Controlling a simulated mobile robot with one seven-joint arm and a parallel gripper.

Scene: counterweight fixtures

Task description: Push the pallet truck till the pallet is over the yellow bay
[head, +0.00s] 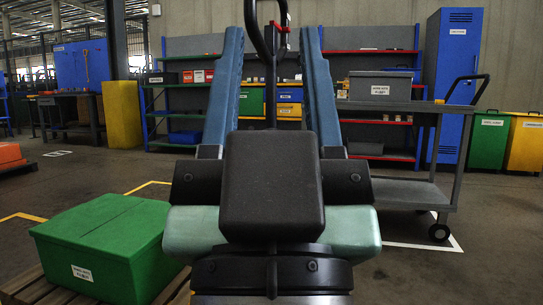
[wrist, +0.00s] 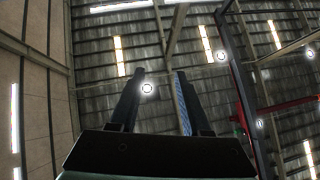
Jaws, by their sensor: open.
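My gripper (head: 271,35) points up in the middle of the head view, with its two long blue fingers spread and empty. It also shows in the wrist view (wrist: 160,75). The pallet truck's black loop handle (head: 256,30), with a red lever (head: 281,28), shows between the fingers in the head view. The truck's lower body is hidden behind my arm. A wooden pallet (head: 30,287) carries a green box (head: 85,250) at lower left. Yellow floor lines (head: 22,216) mark the bay behind it.
A grey cart (head: 420,190) with a dark bin (head: 380,87) stands at right, near a white floor line (head: 430,247). Shelving, a blue locker (head: 455,70) and green and yellow bins line the back. An orange object (head: 11,153) is at far left. Open floor lies at left-centre.

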